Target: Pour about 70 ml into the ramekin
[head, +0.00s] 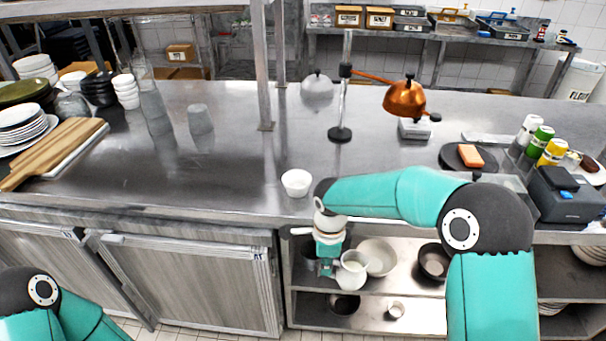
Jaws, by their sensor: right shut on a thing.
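The white ramekin (297,182) stands upright on the steel counter near its front edge, left of my right forearm. My right gripper (330,268) points down in front of the counter edge, below and to the right of the ramekin. It is shut on a small pale jug (352,273) with whitish contents showing at its mouth. The jug is apart from the ramekin. The fingers are small and partly hidden. I cannot see inside the ramekin clearly. My left arm shows at the lower left, but its gripper is out of view.
The steel counter (240,165) is clear around the ramekin. A stand (340,134) and a copper pot (404,99) are further back. A wooden board (58,150) and plates lie left. Bottles and a dark device (566,195) are right. Bowls (378,257) sit on shelves below.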

